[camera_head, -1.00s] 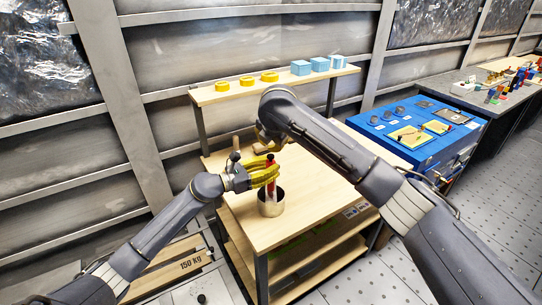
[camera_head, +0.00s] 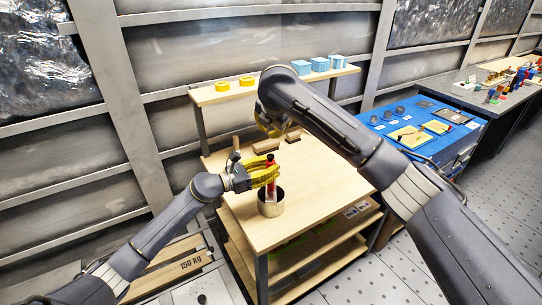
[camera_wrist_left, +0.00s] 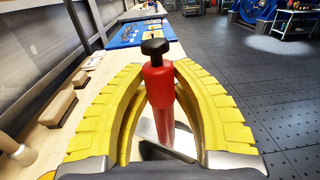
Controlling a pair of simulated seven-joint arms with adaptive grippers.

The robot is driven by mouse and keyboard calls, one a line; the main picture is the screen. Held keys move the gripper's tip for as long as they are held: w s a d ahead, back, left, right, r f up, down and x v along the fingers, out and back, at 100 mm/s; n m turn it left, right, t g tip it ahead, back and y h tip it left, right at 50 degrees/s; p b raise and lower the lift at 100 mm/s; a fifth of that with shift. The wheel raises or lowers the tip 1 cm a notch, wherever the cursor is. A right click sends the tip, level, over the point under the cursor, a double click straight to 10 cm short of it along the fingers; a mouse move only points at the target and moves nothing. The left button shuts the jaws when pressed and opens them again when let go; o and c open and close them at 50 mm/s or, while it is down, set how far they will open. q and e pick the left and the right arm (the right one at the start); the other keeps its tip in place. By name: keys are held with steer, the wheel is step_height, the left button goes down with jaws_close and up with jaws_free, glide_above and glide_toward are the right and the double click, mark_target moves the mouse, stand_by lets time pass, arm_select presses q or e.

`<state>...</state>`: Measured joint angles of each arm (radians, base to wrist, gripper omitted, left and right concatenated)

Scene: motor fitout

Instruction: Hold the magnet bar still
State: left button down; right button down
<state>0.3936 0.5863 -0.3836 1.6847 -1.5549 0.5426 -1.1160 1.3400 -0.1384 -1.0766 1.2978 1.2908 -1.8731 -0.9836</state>
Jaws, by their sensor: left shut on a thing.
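The magnet bar is a red upright bar with a black knob, seen in the head view (camera_head: 270,160) and in the left wrist view (camera_wrist_left: 158,85). Its lower end stands in a metal ring or cup (camera_head: 271,209) on the wooden bench. My left gripper (camera_head: 268,176) has its yellow fingers closed around the bar from both sides, also seen in the wrist view (camera_wrist_left: 160,72). The bar looks upright. My right gripper (camera_head: 268,124) hangs above the bench's back part, apart from the bar; its fingertips are too unclear to judge.
Wooden blocks (camera_head: 266,146) lie at the bench's back. A raised shelf (camera_head: 212,97) holds yellow rings (camera_head: 222,86) and blue blocks (camera_head: 320,64). A blue cabinet (camera_head: 455,141) stands to the right. The bench's right front is clear.

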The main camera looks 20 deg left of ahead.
stand_by(0.4)
arm_select(q)
steer(key=c, duration=1.1)
jaws_free()
